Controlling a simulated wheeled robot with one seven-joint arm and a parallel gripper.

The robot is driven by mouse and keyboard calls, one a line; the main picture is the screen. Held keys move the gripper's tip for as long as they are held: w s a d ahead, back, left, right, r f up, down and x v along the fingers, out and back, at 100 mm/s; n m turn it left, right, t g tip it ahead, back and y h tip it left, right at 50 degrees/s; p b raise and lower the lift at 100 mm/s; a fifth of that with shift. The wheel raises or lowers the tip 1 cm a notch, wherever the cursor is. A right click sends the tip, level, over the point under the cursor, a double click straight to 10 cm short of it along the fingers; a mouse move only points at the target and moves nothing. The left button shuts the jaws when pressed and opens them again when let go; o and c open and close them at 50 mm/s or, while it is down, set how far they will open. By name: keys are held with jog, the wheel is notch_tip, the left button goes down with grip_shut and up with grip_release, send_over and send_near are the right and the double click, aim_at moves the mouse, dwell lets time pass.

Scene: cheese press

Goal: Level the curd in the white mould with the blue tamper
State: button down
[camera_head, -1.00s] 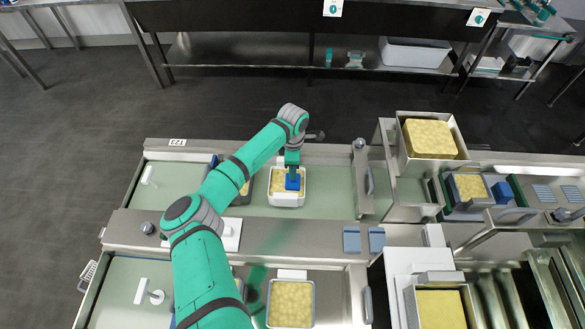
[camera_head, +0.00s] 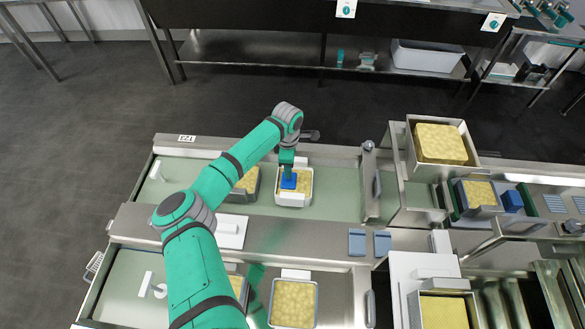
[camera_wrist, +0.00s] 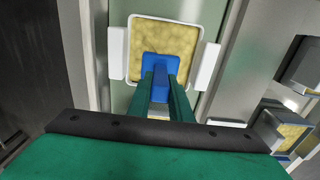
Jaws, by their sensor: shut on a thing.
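The white mould (camera_head: 308,196) stands on the green bed of the far trough and holds yellow curd. My gripper (camera_head: 288,171) is above it, pointing down, shut on the blue tamper (camera_head: 289,181). In the wrist view the tamper (camera_wrist: 161,65) is between my two green fingers (camera_wrist: 161,98), its square blue plate over the near middle of the curd (camera_wrist: 180,38). The white mould (camera_wrist: 117,52) surrounds the curd, with a side lug at left and right. I cannot tell whether the plate touches the curd. The curd under the plate is hidden.
A grey mould with curd (camera_head: 246,182) stands just left, partly behind my arm. Another curd mould (camera_head: 293,303) is in the near trough. A steel box of curd (camera_head: 440,143) stands at right. The far trough bed is free right of the white mould (camera_head: 338,196).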

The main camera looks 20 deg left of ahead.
jog(key=shift+d, duration=0.1)
jog(key=shift+w+d+f, duration=0.1)
jog(key=shift+w+d, duration=0.1)
jog(key=shift+d, duration=0.45)
jog(key=shift+w+d+r, duration=0.1)
jog(key=shift+w+d, duration=0.15)
jog(key=shift+d, duration=0.45)
jog(key=shift+w+d+f, duration=0.1)
jog(key=shift+w+d, duration=0.1)
jog(key=shift+d, duration=0.45)
jog(key=shift+s+a+f, duration=0.1)
jog(key=shift+s+a, duration=0.15)
jog(key=shift+a, duration=0.45)
jog(key=shift+s+a+f, duration=0.1)
jog(key=shift+s+a, duration=0.1)
jog(key=shift+a, duration=0.55)
jog(key=shift+s+a+f, duration=0.1)
jog(key=shift+s+a, duration=0.15)
jog(key=shift+a, duration=0.45)
